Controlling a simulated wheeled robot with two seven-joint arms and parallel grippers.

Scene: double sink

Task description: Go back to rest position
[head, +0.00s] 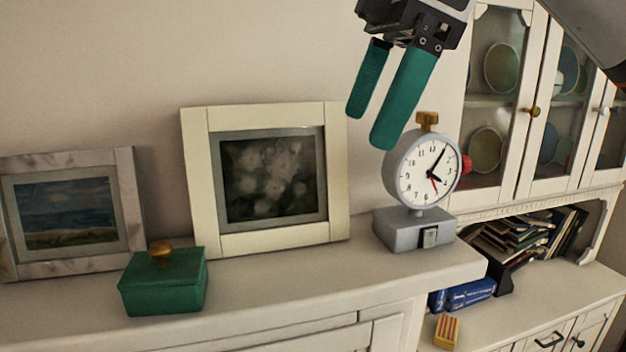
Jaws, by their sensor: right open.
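My right gripper (369,128) comes in from the top right with its two green fingers pointing down. The fingers are apart and nothing is between them. It hangs above the cabinet top, up and to the left of the grey clock (424,172). One fingertip overlaps the clock's upper left edge in the picture; I cannot tell whether they touch. The clock stands upright on its grey base, with a gold knob on top and a red knob on its right side. My left gripper is out of the frame.
The white cabinet top (300,278) also holds a green box (163,287) with a gold knob, a cream-framed flower picture (198,185) and a seascape picture (70,210). At right stand a glass-door cupboard (530,110), books (515,238) and a small striped box (446,331).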

